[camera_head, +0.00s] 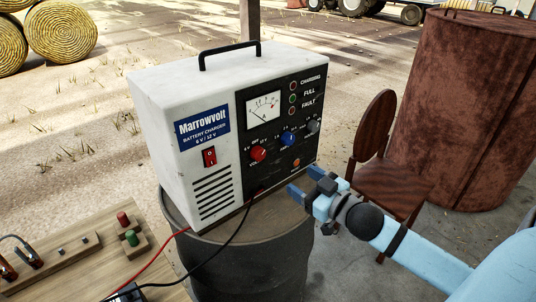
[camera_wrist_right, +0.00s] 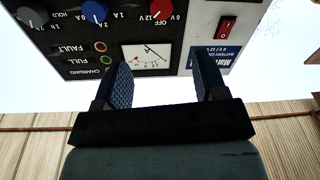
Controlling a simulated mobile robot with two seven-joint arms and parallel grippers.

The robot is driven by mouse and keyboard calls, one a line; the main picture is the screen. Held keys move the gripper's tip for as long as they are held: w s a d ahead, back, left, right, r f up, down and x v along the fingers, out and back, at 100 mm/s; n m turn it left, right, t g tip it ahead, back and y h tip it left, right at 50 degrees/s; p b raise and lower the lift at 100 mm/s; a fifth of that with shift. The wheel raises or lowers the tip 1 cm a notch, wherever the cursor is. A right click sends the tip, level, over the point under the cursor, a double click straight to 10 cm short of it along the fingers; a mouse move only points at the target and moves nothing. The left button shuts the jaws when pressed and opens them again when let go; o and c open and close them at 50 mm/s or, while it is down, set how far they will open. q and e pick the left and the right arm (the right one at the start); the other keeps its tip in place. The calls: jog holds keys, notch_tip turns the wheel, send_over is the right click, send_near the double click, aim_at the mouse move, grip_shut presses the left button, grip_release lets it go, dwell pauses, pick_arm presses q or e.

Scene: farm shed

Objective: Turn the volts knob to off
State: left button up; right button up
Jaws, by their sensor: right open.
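The white Marrowvolt battery charger (camera_head: 185,95) stands on a dark drum, its black control panel facing right and front. The red volts knob (camera_head: 258,154) is at the panel's lower left; its exact pointer setting is too small to tell. A blue knob (camera_head: 288,138) and a grey knob (camera_head: 313,126) sit to its right. My right gripper (camera_head: 304,182) is open and empty, in front of the panel, below and right of the red knob, apart from it. In the right wrist view the panel appears upside down, with the red knob (camera_wrist_right: 162,9) at the top edge, beyond the open fingers (camera_wrist_right: 163,75).
The drum (camera_head: 250,262) bears the charger. Red and black cables run down to a wooden bench (camera_head: 75,240) at the lower left. A wooden chair (camera_head: 385,170) and a large rusty barrel (camera_head: 465,100) stand behind my right arm.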

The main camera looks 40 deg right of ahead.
aim_at(261, 154)
jog(key=w, duration=0.4)
jog(key=w+a+p, duration=0.1)
jog(key=w, duration=0.3)
jog(key=w+a, duration=0.1)
jog(key=w, duration=0.3)
jog(key=shift+w+r+p, duration=0.15)
jog(key=shift+p, duration=0.15)
jog(key=shift+w, duration=0.5)
jog(key=c, duration=0.9)
